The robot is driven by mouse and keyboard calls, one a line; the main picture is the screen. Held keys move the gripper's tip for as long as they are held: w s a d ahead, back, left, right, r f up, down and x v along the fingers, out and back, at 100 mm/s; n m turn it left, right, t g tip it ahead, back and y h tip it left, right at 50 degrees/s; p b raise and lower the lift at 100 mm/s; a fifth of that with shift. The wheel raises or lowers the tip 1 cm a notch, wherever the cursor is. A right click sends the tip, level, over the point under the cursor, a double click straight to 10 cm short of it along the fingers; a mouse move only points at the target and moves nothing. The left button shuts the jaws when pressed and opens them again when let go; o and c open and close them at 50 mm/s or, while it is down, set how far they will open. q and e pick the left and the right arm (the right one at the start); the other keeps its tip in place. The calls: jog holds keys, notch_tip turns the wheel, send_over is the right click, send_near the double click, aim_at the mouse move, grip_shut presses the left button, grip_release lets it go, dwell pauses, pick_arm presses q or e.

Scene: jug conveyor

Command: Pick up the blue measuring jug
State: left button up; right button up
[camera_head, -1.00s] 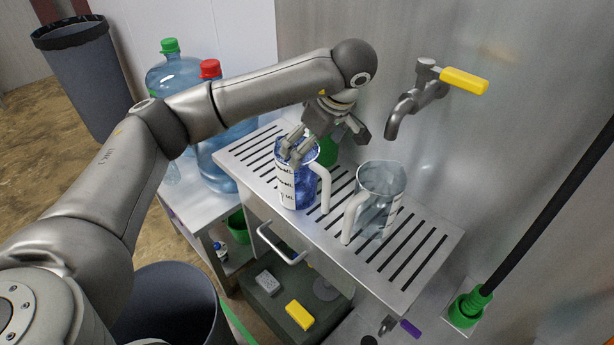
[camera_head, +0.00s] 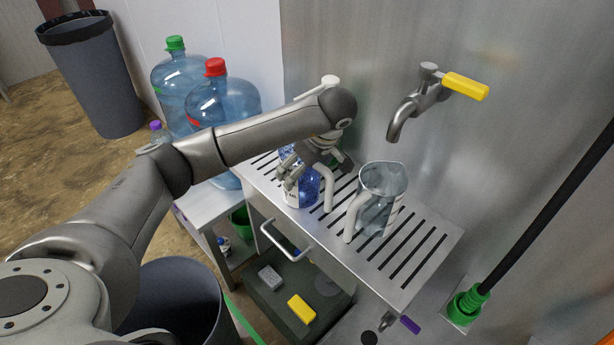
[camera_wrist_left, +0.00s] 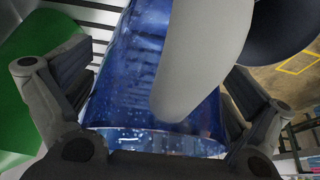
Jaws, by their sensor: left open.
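The blue measuring jug (camera_head: 309,190) stands upright on the slotted metal shelf (camera_head: 405,285), its white handle on the right. My left gripper (camera_head: 293,175) is over the jug's upper part and hides much of it in the head view. In the left wrist view, the jug's blue speckled body (camera_wrist_left: 130,75) and pale handle (camera_wrist_left: 197,60) fill the middle. The open fingers of my left gripper (camera_wrist_left: 155,85) lie on either side of the jug's body. I cannot tell whether they touch it. My right gripper is out of view.
A clear jug (camera_head: 375,208) with a pale handle stands close to the right of the blue one. A tap (camera_head: 408,110) with a yellow lever juts from the wall above. Large water bottles (camera_head: 218,100) stand behind on the left. A green object (camera_wrist_left: 35,60) is beside the left finger.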

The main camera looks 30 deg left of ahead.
pick_arm(q)
jog(key=shift+s+d, duration=0.1)
jog(key=shift+s, duration=0.05)
jog(key=c, duration=0.8)
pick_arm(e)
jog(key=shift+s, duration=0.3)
pick_arm(q)
jog(key=shift+c, duration=0.7)
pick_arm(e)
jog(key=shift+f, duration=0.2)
pick_arm(q)
jog(key=shift+r+b, duration=0.45)
jog(key=shift+b, duration=0.15)
jog(key=c, duration=0.4)
jog(key=s+d+r, duration=0.1)
jog(key=s+r, duration=0.3)
jog(key=s+d+r+b, duration=0.1)
jog(key=s+d+r, duration=0.1)
jog(key=s+r, duration=0.2)
jog(key=s+d+r, duration=0.2)
jog(key=s+r, duration=0.2)
jog(key=shift+s+r+b, duration=0.1)
jog(key=shift+s+b, duration=0.2)
jog(key=shift+s, duration=0.1)
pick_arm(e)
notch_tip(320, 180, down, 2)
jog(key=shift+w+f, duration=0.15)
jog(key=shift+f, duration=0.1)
